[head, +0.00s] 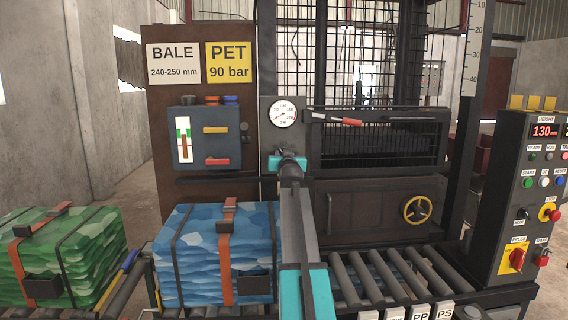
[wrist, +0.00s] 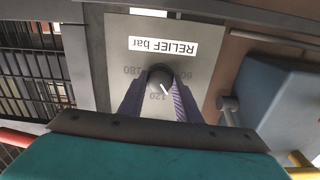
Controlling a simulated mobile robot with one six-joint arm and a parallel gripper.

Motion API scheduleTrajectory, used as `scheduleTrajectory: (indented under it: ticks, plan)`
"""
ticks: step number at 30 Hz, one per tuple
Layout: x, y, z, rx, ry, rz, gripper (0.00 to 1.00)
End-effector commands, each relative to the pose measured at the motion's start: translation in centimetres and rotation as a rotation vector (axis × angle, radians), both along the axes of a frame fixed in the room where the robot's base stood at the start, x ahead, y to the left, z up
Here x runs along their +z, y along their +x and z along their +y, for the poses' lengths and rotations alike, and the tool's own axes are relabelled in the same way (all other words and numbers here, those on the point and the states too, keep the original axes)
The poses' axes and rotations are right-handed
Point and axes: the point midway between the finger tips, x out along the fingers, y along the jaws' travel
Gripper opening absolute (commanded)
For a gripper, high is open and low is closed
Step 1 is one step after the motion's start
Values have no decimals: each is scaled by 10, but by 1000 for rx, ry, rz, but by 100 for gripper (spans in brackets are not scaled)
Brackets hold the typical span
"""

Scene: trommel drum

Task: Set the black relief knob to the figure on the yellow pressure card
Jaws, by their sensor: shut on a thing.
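The yellow pressure card (head: 229,62) in the head view reads "PET 90 bar". The black relief knob (wrist: 160,74) sits on a grey plate labelled "RELIEF bar", upside down in the wrist view. Around it are the figures 60, 120 and 180. Its white pointer line slants down and right, between 120 and 60; the exact value is hard to read. My gripper (wrist: 159,95) is shut on the knob, one purple finger on each side. In the head view my gripper (head: 288,160) and arm hide the knob.
A round pressure gauge (head: 283,113) is above my gripper; its reading is too small to tell. A red-tipped lever (head: 340,121) and a yellow handwheel (head: 418,209) are at right.

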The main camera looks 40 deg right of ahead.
Motion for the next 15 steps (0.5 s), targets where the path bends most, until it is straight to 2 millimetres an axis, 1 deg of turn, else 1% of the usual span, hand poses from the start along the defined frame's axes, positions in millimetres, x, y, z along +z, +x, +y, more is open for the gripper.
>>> scheduleTrajectory:
  ticks: [1, 9, 15]
  plan:
    - [-6, 0, 0, 1, -24, 27, 8]
    - [-5, 0, 0, 1, -142, 128, 8]
    - [-4, 0, 0, 2, -179, 160, 8]
